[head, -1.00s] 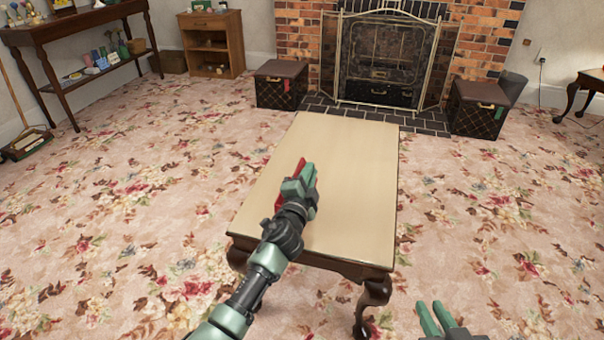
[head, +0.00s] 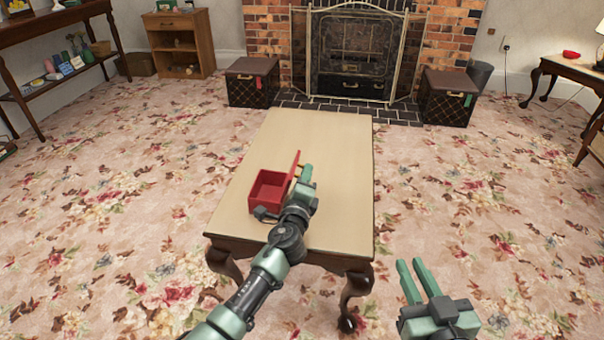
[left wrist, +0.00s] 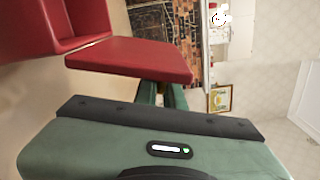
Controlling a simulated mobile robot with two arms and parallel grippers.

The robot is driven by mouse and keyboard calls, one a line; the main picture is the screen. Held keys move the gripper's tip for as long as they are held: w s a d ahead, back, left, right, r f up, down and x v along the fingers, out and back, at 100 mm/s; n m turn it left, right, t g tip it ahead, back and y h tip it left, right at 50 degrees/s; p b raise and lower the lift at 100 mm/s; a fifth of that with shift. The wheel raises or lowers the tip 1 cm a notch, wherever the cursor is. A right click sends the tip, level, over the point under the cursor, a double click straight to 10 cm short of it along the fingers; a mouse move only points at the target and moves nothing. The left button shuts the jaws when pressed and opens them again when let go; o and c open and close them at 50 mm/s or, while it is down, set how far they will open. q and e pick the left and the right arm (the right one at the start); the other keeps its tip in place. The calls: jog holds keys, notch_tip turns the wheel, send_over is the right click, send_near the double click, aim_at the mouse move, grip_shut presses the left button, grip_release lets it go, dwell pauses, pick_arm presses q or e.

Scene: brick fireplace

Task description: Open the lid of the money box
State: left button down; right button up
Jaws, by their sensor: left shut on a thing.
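The red money box (head: 268,187) stands on the table toward its left side, with its hollow inside facing up. Its lid (head: 291,178) stands raised, roughly upright, on the box's right side. My left gripper (head: 305,176) is at the lid's right side, shut on the lid; its exact grip is partly hidden. In the left wrist view, the lid (left wrist: 135,60) spans in front of my fingers (left wrist: 160,95), beside the open box (left wrist: 65,22). My right gripper (head: 410,264) is empty, fingers apart, right of the table.
The table (head: 330,150) has bare top behind and right of the box. Two dark chests (head: 252,88) and (head: 447,100) flank the fireplace (head: 350,50). A small grey piece (head: 262,214) shows at the box's near side. Floral carpet lies open around the table.

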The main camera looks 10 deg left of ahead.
pick_arm(q)
jog(key=shift+d, duration=0.15)
pick_arm(e)
jog(key=shift+r, duration=0.15)
pick_arm(q)
jog(key=c, duration=1.5)
grip_release()
